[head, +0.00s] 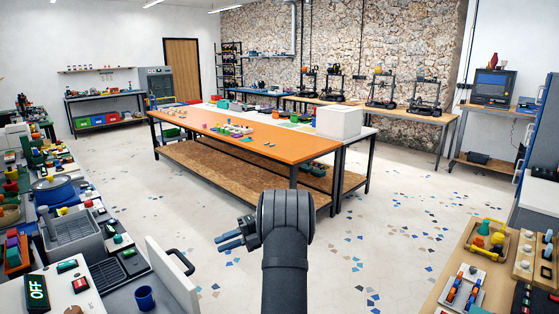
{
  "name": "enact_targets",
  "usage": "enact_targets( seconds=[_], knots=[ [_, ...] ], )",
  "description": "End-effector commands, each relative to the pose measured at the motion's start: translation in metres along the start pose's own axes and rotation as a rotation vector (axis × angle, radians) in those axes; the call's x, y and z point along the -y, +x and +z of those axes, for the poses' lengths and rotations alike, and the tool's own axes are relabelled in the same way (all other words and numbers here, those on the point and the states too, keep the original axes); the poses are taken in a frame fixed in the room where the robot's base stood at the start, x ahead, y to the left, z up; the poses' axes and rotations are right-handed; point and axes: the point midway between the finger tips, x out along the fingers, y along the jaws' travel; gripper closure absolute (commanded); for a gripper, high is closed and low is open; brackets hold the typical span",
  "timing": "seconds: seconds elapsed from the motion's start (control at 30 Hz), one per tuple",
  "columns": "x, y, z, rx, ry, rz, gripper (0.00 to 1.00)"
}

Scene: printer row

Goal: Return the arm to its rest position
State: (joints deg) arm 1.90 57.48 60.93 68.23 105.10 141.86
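My gripper (231,241) is at the lower middle of the head view, at the end of my dark grey arm. It points left over the open tiled floor. Its two fingers show with a small gap between them, and nothing is seen in it. It stands clear of the benches on both sides. How far the fingers are apart is hard to judge at this size.
A cluttered bench with a blue cup (145,297) and a white upright panel (170,280) is at the lower left. A wooden bench (440,285) is at the lower right. An orange-topped table (280,148) stands ahead. Floor (370,210) between them is clear.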

Motion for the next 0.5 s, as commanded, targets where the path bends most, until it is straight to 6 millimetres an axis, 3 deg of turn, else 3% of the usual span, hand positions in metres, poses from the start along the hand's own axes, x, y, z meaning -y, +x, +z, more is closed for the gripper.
enact_targets(
  seconds=[0.5],
  knots=[
    [-0.001,0.104,0.000,-0.002,0.000,0.000,0.77]
  ],
)
